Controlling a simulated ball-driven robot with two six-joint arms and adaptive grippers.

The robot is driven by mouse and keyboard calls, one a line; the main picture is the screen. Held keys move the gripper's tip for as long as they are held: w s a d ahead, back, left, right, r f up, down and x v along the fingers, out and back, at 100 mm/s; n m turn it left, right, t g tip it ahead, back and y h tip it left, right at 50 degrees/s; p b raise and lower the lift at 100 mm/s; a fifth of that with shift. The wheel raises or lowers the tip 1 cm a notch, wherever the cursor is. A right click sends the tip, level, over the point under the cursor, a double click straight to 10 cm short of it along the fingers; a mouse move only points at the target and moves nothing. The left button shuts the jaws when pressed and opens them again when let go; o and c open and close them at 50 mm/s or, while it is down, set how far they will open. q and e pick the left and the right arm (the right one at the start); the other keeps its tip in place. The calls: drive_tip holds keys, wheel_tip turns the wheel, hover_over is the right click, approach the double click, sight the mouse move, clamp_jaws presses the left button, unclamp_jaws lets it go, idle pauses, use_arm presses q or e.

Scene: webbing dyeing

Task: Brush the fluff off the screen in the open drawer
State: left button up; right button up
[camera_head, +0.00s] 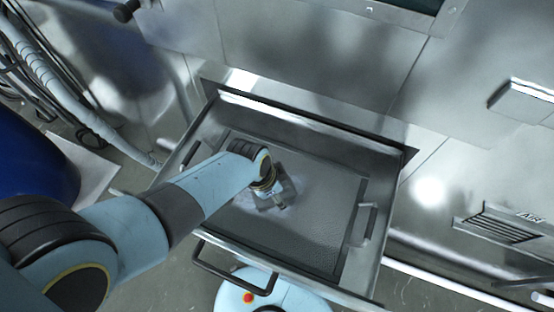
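The open drawer (362,288) is a metal tray pulled out from the cabinet. The screen (315,228) lies in it as a grey, finely meshed panel in a frame. A pale, whitish patch that looks like fluff (243,201) shows on the screen around my gripper. My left arm reaches in from the left over the drawer. My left gripper (279,204) points down at the left-middle of the screen, close to its surface. My wrist hides most of the fingers, so I cannot tell whether they hold a brush. My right gripper is out of view.
Metal cabinet panels rise behind. A ribbed white hose (62,90) and a blue drum (32,165) are at the left. The screen's right half is clear.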

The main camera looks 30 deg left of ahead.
use_arm(q)
drive_tip(key=shift+r, duration=2.5)
drive_tip(key=shift+r, duration=1.5)
